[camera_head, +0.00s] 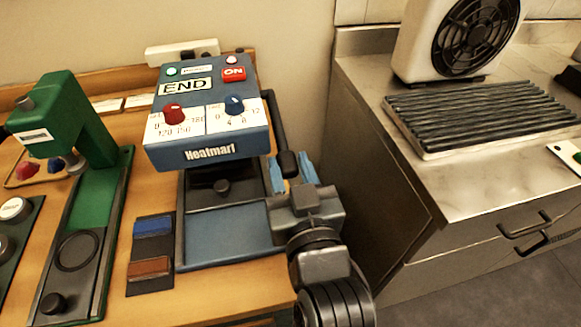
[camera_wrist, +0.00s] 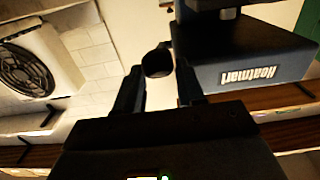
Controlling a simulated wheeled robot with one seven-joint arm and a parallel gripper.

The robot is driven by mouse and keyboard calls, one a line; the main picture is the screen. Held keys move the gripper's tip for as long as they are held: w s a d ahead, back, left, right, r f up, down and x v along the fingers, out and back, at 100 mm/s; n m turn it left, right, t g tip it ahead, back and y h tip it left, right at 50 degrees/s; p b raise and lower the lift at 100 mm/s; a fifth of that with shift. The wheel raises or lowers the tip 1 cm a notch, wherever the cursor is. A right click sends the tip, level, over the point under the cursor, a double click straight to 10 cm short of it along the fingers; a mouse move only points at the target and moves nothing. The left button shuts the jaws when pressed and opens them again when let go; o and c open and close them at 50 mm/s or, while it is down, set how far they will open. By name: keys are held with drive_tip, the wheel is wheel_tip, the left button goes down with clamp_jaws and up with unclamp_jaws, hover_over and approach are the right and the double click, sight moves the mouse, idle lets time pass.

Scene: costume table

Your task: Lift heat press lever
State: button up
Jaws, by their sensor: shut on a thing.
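The blue heat press (camera_head: 229,155) stands on the wooden table, with a red knob, a blue knob and an "END" label on its head. Its dark lever (camera_head: 277,122) runs along the right side of the head and ends in a black grip (camera_head: 288,163). My gripper (camera_head: 291,172) is at that grip, to the right of the press, shut on it. In the wrist view the round end of the grip (camera_wrist: 158,63) shows between my two fingers (camera_wrist: 159,88), and the press head (camera_wrist: 240,55) is at the right. The press head is raised above its blue base plate (camera_head: 228,235).
A green press (camera_head: 75,150) stands at the left. A small pad with blue and brown blocks (camera_head: 152,253) lies between the two presses. A metal counter (camera_head: 450,195) with a fan unit (camera_head: 458,40) and a dark grille (camera_head: 485,112) is at the right, close to my arm.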

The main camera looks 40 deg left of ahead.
clamp_jaws()
wheel_tip(320, 180, up, 5)
drive_tip(key=p, duration=0.3)
drive_tip(key=shift+d+r, duration=0.1)
drive_tip(key=o, duration=1)
unclamp_jaws()
drive_tip(key=shift+f, duration=0.2)
drive_tip(key=shift+c, duration=0.2)
